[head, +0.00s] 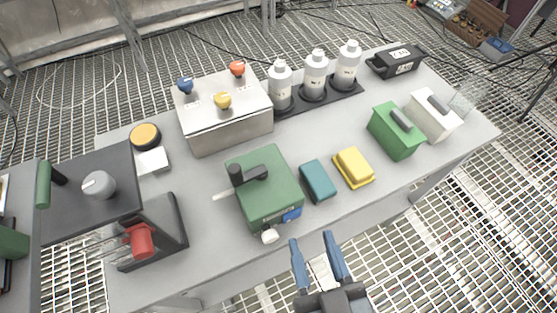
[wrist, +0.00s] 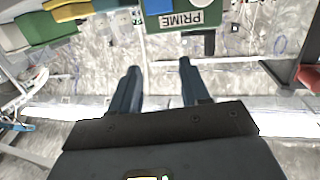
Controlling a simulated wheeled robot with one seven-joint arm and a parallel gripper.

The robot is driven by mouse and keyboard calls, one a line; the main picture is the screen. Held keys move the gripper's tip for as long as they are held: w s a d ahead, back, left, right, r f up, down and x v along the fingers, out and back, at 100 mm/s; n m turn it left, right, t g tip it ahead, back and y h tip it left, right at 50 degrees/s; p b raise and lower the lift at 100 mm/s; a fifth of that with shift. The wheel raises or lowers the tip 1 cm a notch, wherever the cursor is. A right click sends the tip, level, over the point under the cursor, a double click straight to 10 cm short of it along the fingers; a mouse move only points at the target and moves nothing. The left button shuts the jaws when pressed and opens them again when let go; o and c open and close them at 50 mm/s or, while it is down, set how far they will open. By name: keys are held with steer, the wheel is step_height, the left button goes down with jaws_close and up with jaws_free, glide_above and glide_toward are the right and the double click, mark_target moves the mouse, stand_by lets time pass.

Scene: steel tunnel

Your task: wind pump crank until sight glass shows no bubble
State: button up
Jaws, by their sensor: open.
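The pump is a green box (head: 270,197) at the middle front of the grey bench. A black crank (head: 256,174) with an upright knob lies across its top. On its front are a blue patch (head: 291,215), perhaps the sight glass, and a white round fitting (head: 269,236); I cannot make out any bubble. The wrist view shows the pump's front with an upside-down PRIME label (wrist: 181,20) beyond my fingers. My gripper (head: 312,240) is open and empty, off the bench's front edge, near and right of the pump. It also shows in the wrist view (wrist: 160,68).
A teal block (head: 318,181) and a yellow block (head: 353,168) stand right of the pump. A steel box (head: 226,118) with coloured knobs is behind it. A black stand with a red part (head: 139,241) is at left. Bottles (head: 314,77) stand at the back.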

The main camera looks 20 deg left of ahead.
mark_target(236, 176)
steer(key=w+a+r+y, duration=0.1)
steer(key=a, duration=0.4)
steer(key=w+a+r+n+p, duration=0.1)
steer(key=w+a, duration=0.1)
steer(key=a, duration=0.3)
steer(key=w+a+r+y+p, duration=0.1)
steer(key=w+a, duration=0.1)
steer(key=a, duration=0.4)
steer(key=shift+w+g+y, duration=0.2)
steer(key=shift+g+y, duration=0.1)
steer(key=shift+g, duration=0.1)
steer(key=shift+w+a+f+p, duration=0.1)
steer(key=shift+w+a+p, duration=0.2)
steer(key=shift+w+p, duration=0.1)
steer(key=shift+c, duration=0.4)
jaws_close()
